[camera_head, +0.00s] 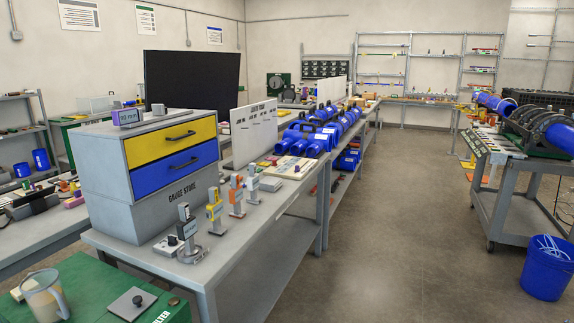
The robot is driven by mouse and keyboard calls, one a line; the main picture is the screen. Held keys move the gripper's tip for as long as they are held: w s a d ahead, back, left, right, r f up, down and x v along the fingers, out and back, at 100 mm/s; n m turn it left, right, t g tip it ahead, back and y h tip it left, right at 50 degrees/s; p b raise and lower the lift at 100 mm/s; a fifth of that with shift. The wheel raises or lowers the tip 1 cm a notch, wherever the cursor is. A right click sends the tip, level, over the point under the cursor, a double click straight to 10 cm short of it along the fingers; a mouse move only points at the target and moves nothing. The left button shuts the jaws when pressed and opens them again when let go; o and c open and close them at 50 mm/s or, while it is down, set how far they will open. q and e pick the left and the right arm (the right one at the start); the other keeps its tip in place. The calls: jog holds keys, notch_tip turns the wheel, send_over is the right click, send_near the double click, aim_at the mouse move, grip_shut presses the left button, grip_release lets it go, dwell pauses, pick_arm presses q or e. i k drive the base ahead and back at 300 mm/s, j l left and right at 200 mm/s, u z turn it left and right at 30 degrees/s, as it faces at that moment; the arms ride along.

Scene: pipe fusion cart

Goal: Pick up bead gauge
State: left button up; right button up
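A row of upright gauge-like tools stands along the front of the grey bench (236,275). They include a grey-black one (187,228), a yellow one (215,211), an orange one (236,197) and a pale one (252,184). I cannot tell which item, if any of these, is the bead gauge; labels are too small to read. Beside them stands a cabinet marked GAUGE STORE (168,205), with a yellow drawer (150,144) and a blue drawer (160,178), both shut. A grey-purple device (128,117) sits on the cabinet top. Neither of my grippers is in view.
A green box (85,290) with a clear jug (45,298) is at the lower left. Blue pipe fittings (312,138) lie farther along the bench. The middle floor (400,220) is clear.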

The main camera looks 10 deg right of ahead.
aim_at(253, 181)
jog(key=i+l+z, duration=0.1)
jog(key=i+l, duration=0.15)
jog(key=i, duration=0.2)
jog(key=i+l+z, duration=0.1)
jog(key=i, duration=0.35)
